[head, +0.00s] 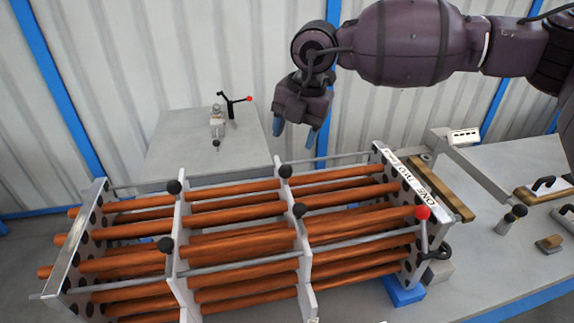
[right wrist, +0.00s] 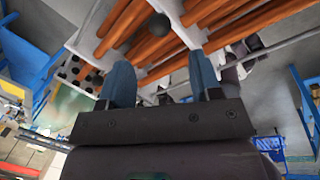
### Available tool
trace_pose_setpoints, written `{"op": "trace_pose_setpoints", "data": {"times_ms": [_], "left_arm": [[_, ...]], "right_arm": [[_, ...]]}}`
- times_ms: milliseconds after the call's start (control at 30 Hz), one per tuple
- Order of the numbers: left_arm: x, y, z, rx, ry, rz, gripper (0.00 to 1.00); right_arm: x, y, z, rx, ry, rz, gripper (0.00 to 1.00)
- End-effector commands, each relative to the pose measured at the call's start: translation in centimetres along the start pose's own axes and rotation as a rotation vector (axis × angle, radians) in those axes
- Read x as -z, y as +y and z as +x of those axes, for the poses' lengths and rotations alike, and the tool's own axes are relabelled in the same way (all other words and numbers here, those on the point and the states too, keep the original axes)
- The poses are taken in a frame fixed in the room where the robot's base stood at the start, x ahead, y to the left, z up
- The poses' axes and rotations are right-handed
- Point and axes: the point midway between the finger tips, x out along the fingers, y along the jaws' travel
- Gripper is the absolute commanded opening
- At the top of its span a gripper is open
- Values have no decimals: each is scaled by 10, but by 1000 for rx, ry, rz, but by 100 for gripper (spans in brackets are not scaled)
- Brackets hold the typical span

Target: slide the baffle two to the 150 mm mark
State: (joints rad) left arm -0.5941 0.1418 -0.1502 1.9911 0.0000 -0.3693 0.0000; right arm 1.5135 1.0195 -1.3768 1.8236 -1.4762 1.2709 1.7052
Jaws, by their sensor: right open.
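Two pale upright baffle plates cross the copper tube bundle (head: 240,240) in the head view: a left baffle (head: 181,262) and a right baffle (head: 304,262). No label shows which is baffle two. Each has black ball knobs, such as the right baffle's far knob (head: 285,171) and near knob (head: 298,209). No 150 mm mark is readable. My right gripper (head: 294,132) is open and empty, with blue fingers pointing down above the far side of the right baffle. In the right wrist view a black knob (right wrist: 159,25) lies beyond the open fingers (right wrist: 162,78), untouched. My left gripper is out of view.
A lettered end plate (head: 408,180) closes the bundle's right end, beside a red-knobbed lever (head: 422,213). A perforated plate (head: 75,255) closes the left end. A grey table (head: 185,150) with a small fixture (head: 217,122) stands behind. A blue block (head: 403,291) lies front right.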

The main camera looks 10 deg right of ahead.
Motion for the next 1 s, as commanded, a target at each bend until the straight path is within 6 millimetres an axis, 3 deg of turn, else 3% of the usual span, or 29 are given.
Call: {"op": "trace_pose_setpoints", "data": {"times_ms": [300,500,700,1000], "left_arm": [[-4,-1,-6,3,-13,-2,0],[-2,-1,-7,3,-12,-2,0],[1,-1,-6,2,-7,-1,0],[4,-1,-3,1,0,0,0]], "right_arm": [[1,0,54,0,4,-1,58],[1,0,80,-1,3,-1,58],[1,0,91,-1,4,-1,58],[1,0,93,-2,4,-1,57]]}}
